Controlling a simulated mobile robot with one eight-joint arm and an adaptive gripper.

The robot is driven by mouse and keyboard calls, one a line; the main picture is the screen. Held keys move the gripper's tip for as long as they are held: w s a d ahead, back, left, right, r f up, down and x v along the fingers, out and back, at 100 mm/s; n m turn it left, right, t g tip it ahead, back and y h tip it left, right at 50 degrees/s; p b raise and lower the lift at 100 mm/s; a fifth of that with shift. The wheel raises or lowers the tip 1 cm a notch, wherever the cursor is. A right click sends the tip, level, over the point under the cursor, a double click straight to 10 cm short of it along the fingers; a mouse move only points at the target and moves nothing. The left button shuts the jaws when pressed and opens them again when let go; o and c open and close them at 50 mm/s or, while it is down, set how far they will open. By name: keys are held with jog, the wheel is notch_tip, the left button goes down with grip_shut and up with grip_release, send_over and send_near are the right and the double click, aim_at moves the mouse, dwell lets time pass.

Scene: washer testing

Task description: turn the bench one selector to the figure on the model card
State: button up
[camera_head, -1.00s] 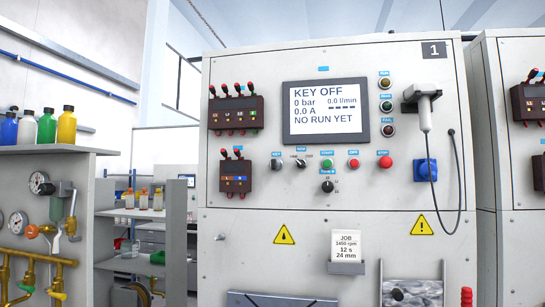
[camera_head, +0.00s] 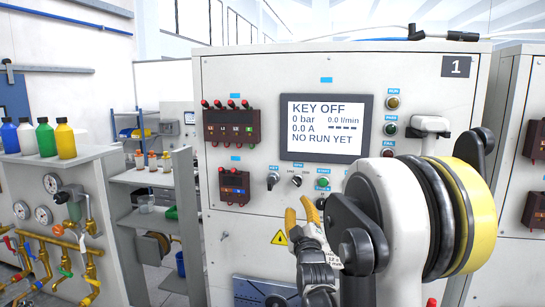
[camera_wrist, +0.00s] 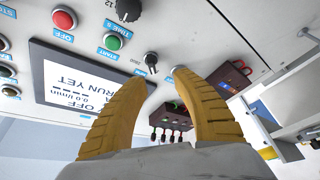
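The bench one panel has a small black selector (camera_head: 297,181) between the key switch (camera_head: 272,181) and the green start button (camera_head: 322,183). In the wrist view this selector (camera_wrist: 151,60) is just beyond the fingertips. A lower dark knob (camera_head: 320,203) is partly hidden by my gripper; a knob labelled TIME S (camera_wrist: 128,8) is at the wrist view's top edge. My gripper (camera_head: 299,210) has its yellow fingers apart and empty, below the selector; they also show in the wrist view (camera_wrist: 160,80). The job card (camera_head: 334,262) is mostly hidden by my arm.
The screen (camera_head: 324,129) reads KEY OFF, 0 bar and NO RUN YET. Red-topped terminal blocks (camera_head: 232,125) are at the panel's left. A handheld unit (camera_head: 430,127) hangs at the right, partly behind my arm. A shelf with bottles (camera_head: 45,138) stands left.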

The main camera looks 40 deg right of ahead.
aim_at(297, 184)
jog(key=shift+h, duration=0.3)
jog(key=p+x, duration=0.1)
jog(key=x, duration=0.2)
jog(key=p+x, duration=0.1)
jog(key=x, duration=0.3)
jog(key=r+p+x, duration=0.1)
jog(key=x, duration=0.3)
jog(key=shift+s+d+r, duration=0.1)
jog(key=shift+s+d, duration=0.15)
jog(key=shift+d, duration=0.2)
grip_shut()
